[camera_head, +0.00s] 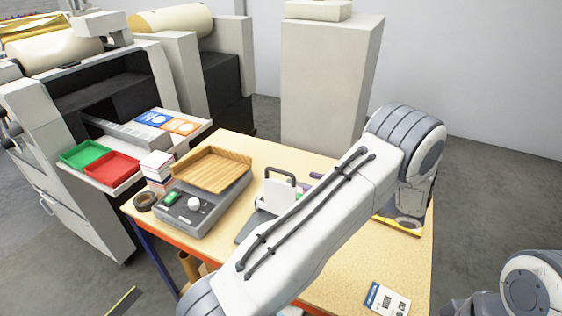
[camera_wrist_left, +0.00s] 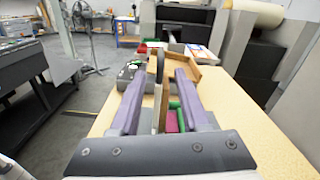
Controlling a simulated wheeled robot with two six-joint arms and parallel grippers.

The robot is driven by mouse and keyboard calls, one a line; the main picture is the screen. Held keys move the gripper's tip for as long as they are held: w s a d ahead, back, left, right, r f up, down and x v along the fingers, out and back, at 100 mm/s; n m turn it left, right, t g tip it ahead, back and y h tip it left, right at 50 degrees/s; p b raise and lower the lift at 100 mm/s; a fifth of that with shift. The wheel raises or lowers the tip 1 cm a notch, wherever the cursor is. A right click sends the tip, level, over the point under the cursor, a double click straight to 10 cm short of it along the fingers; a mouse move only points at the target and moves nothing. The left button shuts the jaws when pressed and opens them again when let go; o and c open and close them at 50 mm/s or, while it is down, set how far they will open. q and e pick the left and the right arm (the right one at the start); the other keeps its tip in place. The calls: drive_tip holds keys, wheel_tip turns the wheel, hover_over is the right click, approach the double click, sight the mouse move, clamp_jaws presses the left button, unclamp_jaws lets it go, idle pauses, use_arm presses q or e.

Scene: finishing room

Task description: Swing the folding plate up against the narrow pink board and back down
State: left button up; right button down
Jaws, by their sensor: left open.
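The folding plate (camera_head: 279,196) is a pale panel with a black handle on top, standing roughly upright on a grey base (camera_head: 246,230). In the left wrist view its handle (camera_wrist_left: 160,66) and pale edge show between the purple fingers of my left gripper (camera_wrist_left: 160,76). The fingers are apart, and no contact shows. In the head view only a bit of my left gripper (camera_head: 315,177) shows behind my forearm. A pink piece (camera_wrist_left: 171,122), perhaps the narrow pink board, shows low between the fingers beside green parts. My forearm hides the rest. My right gripper is out of view.
A wooden tray (camera_head: 213,168) sits on a grey device (camera_head: 190,213) left of the plate. A tape roll (camera_head: 145,201) and a small box (camera_head: 157,168) stand at the table's left edge. A printed card (camera_head: 387,299) lies at the front right. Machines stand behind.

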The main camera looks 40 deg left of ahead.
sight(285, 172)
use_arm(q)
drive_tip(key=p+x, duration=0.2)
drive_tip(key=x, duration=0.2)
drive_tip(key=p+x, duration=0.2)
drive_tip(key=x, duration=0.3)
drive_tip(key=shift+r, duration=0.2)
drive_tip(key=shift+p+x, duration=0.35)
drive_tip(key=shift+x, duration=0.45)
drive_tip(key=shift+f, duration=0.2)
clamp_jaws()
drive_tip(key=shift+r, duration=0.1)
